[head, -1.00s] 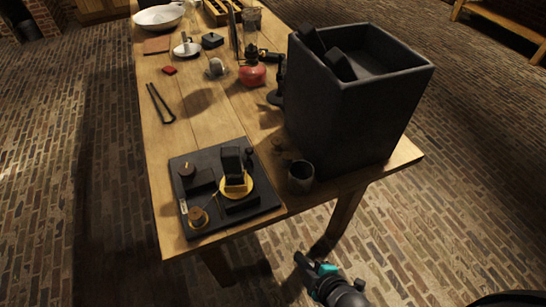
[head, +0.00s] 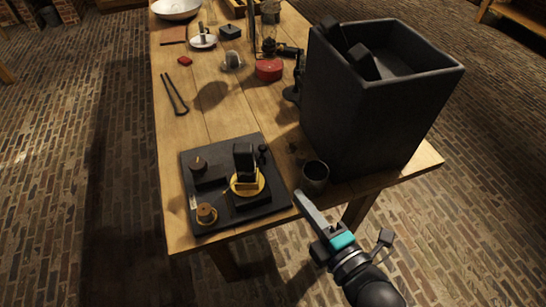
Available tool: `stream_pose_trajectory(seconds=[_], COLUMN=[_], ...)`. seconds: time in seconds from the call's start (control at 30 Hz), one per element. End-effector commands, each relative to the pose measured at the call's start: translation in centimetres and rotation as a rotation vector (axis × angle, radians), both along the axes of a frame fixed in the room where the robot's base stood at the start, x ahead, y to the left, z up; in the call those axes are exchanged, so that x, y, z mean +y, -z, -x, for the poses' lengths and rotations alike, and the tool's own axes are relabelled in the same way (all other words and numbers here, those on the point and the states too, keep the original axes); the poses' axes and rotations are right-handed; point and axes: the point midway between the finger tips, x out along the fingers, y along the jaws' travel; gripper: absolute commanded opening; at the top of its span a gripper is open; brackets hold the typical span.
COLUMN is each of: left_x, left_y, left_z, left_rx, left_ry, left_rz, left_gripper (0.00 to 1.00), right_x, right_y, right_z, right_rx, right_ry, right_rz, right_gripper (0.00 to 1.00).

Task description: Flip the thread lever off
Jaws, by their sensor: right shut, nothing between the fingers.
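A dark square board (head: 224,212) lies at the near end of the wooden table. On it stand a brass disc (head: 247,188) with a black upright block (head: 244,160), a small brass spool (head: 206,213) at the front left corner and a dark round knob (head: 198,164) at the back left. A thin line runs between spool and disc. I cannot clearly tell which part is the thread lever. My right gripper (head: 300,194) is shut and empty, its tip close to the board's right edge and below the cup in the picture. My left gripper is not in view.
A dark cup (head: 314,176) stands right of the board, close to my right gripper. A tall black bin (head: 363,130) rises behind it. Tongs (head: 174,95), a red pot (head: 268,70) and a small cup (head: 232,60) lie farther back. The table's left middle is mostly clear.

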Motion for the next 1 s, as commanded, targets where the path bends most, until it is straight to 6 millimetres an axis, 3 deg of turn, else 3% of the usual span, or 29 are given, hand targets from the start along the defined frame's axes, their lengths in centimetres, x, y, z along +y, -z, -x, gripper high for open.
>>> stream_pose_trajectory(seconds=[0.37,1.0], left_x=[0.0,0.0], left_y=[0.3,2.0], left_z=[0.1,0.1], left_rx=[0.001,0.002], left_ry=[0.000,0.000], left_rz=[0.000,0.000], left_gripper=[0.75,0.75], right_x=[0.7,5.0], right_y=[0.3,1.7], right_z=[-1.6,-10.4], right_rx=[-0.001,0.001], right_ry=[0.001,0.001], right_rz=[-0.002,-0.003], right_gripper=[0.00,0.00])
